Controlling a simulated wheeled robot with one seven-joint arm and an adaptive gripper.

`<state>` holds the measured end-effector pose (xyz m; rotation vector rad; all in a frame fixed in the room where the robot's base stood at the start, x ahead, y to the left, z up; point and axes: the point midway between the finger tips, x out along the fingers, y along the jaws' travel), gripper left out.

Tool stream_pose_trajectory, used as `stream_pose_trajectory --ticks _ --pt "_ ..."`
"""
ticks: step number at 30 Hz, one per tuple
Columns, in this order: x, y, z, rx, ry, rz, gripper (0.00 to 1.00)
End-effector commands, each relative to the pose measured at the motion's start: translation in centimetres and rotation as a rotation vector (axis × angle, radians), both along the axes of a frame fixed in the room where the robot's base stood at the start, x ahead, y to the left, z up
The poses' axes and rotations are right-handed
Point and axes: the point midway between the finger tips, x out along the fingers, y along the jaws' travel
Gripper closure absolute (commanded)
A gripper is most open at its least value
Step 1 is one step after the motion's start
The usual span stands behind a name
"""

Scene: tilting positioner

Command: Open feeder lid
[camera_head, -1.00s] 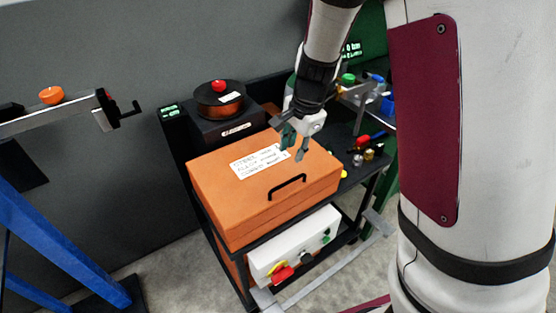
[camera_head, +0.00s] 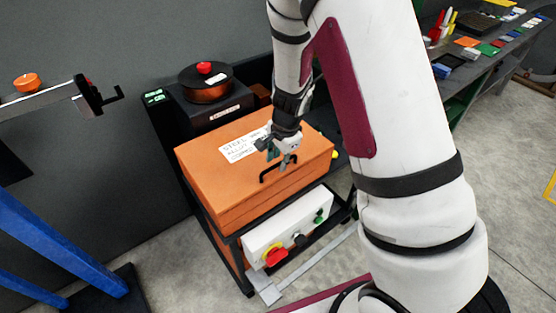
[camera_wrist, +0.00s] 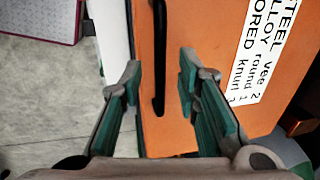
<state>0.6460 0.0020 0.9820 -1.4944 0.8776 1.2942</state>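The feeder is an orange box whose lid (camera_head: 215,165) is closed, with a white label (camera_head: 240,147) on top. A black bar handle (camera_head: 268,174) sits near the lid's front edge. My gripper (camera_head: 279,162) is over the lid, at the handle. In the wrist view my gripper (camera_wrist: 160,88) is open, with one green-padded finger on each side of the black handle (camera_wrist: 160,60). The handle runs up the picture between the fingers, with a gap on both sides. I cannot tell how far above the lid the fingertips are.
A white control panel (camera_head: 290,232) with a red and yellow knob (camera_head: 276,256) is below the box. A round black and copper device (camera_head: 205,85) with a red knob stands behind it. A crank arm (camera_head: 90,95) is at left. A cluttered bench (camera_head: 480,50) is at back right.

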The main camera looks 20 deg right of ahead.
Motion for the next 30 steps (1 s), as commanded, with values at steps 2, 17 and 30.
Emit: stream_pose_trajectory --ticks 2,17,30 --pt "0.06 0.0 -0.52 0.001 0.0 -0.002 0.7" --pt "0.14 0.06 -0.86 0.0 0.0 0.0 1.0" --pt "0.2 0.15 -0.38 -0.004 0.011 0.003 1.0"
